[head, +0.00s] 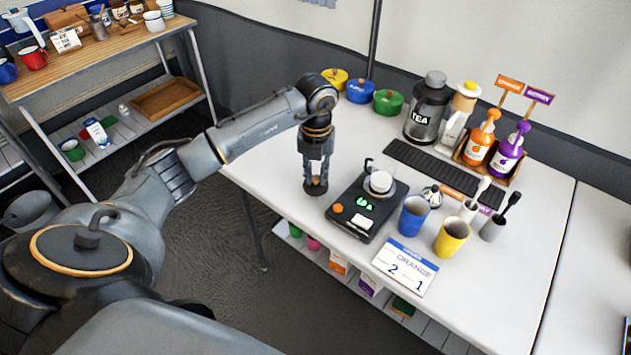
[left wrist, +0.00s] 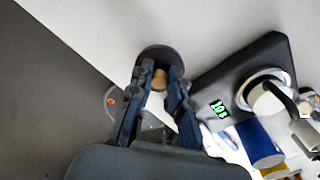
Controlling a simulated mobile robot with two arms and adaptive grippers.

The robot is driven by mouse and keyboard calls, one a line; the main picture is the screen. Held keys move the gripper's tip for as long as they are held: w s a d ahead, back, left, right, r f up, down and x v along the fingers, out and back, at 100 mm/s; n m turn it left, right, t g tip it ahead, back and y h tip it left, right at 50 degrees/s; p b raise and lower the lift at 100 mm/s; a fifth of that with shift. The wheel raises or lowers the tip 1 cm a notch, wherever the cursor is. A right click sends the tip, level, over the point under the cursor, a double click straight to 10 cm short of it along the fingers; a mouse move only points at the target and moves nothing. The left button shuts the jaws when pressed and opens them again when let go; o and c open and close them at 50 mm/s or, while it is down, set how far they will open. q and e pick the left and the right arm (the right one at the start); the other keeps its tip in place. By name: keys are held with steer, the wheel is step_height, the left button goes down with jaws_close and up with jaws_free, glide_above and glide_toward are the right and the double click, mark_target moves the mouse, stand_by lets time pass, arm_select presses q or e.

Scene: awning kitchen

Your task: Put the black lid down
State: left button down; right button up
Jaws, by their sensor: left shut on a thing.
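The black lid (head: 316,189) is a small dark disc at the near left part of the white table (head: 262,160). In the left wrist view the lid (left wrist: 157,53) shows as a dark round with a light wooden knob (left wrist: 160,79) between my fingertips. My left gripper (head: 316,178) points straight down and is shut on the lid's knob. The lid is at or just above the table top; I cannot tell if it touches. My right gripper is not in view.
Blue (head: 413,216) and yellow (head: 452,237) cups stand farther right. Yellow, blue and green pots (head: 388,102) and a TEA canister (head: 427,106) are behind. Table is clear around the lid's left.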

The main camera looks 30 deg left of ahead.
mark_target(316, 176)
arm_select(q)
step_height(316, 176, down, 3)
steer(key=shift+a+f+p, duration=0.1)
steer(key=shift+p, duration=0.25)
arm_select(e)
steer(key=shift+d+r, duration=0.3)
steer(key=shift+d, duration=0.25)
arm_select(q)
steer(key=shift+f, duration=0.1)
steer(key=shift+f, duration=0.1)
steer(key=c, duration=1.3)
jaws_free()
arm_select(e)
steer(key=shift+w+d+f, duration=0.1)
arm_select(q)
steer(key=shift+o, duration=0.2)
step_height(316, 176, up, 12)
steer(key=shift+r+b, duration=0.15)
steer(key=shift+b, duration=0.35)
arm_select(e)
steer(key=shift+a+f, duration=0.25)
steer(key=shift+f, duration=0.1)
